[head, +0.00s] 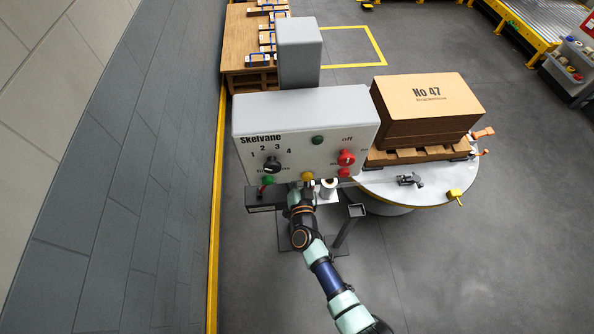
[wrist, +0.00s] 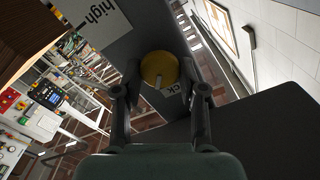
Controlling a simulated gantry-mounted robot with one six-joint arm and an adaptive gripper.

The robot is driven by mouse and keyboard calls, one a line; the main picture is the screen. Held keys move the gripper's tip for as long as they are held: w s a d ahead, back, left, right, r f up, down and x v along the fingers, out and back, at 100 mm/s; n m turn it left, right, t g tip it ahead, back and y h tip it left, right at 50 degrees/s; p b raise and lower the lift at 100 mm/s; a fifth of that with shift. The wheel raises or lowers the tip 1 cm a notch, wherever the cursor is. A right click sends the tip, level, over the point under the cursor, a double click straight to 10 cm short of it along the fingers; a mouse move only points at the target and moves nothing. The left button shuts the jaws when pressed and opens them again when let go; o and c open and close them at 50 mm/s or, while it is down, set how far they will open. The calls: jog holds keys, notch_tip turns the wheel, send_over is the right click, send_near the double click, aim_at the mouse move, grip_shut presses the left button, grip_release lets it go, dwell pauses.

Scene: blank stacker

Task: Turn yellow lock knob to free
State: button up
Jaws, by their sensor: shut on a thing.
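The yellow lock knob (head: 307,177) sits low on the front of the grey Skelvane control panel (head: 300,104). In the head view my gripper (head: 305,186) reaches up to the panel's lower edge and partly covers the knob. Lettering beside the knob is partly hidden by the right finger, so the marked position is not readable.
The panel also carries a black selector knob (head: 272,165), a red switch (head: 346,158) and a green button (head: 317,140). A turntable (head: 400,190) with a cardboard box (head: 430,105) on a pallet stands to the right. A tiled wall (head: 140,150) rises on the left.

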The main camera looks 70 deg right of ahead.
jog(key=shift+s+f+m+b, duration=0.1)
jog(key=shift+m+b, duration=0.35)
jog(key=shift+m, duration=2.05)
jog(key=shift+f+m+b, duration=0.1)
jog(key=shift+m+b, duration=0.3)
jog(key=shift+m, duration=2.1)
jog(key=shift+r, duration=0.1)
jog(key=o, duration=1.1)
jog(key=shift+o, duration=0.2)
jog(key=v, duration=1.2)
